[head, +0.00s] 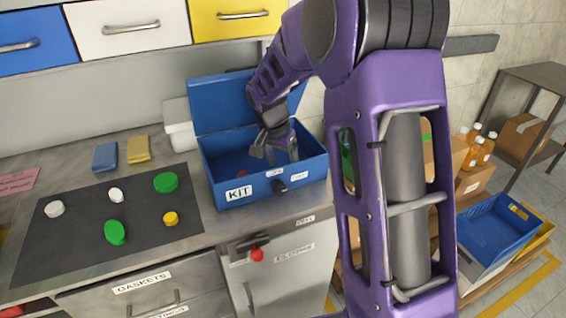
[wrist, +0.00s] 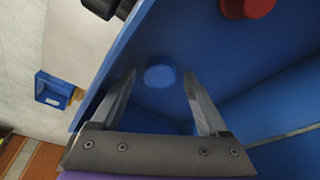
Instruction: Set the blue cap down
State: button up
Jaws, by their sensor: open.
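The blue cap (wrist: 159,74) shows in the wrist view as a small round disc inside the blue kit box (wrist: 235,70), against its blue surface. My gripper (wrist: 160,76) is open, with one finger on each side of the cap and a gap visible on both sides. In the head view my gripper (head: 275,152) reaches down into the open blue kit box (head: 232,192), and the cap cannot be made out there. A red cap (wrist: 247,6) is also in the box, seen at the top of the wrist view.
The box lid (head: 215,104) stands open behind. Left of the box, a dark mat (head: 75,240) holds white, green and yellow caps. A blue block (head: 105,157) and a yellow block (head: 138,148) lie behind the mat. A red knob (head: 257,254) is at the counter front.

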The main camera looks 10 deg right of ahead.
jog(key=p+v, duration=0.2)
jog(key=v, duration=1)
jog(key=shift+r, duration=0.15)
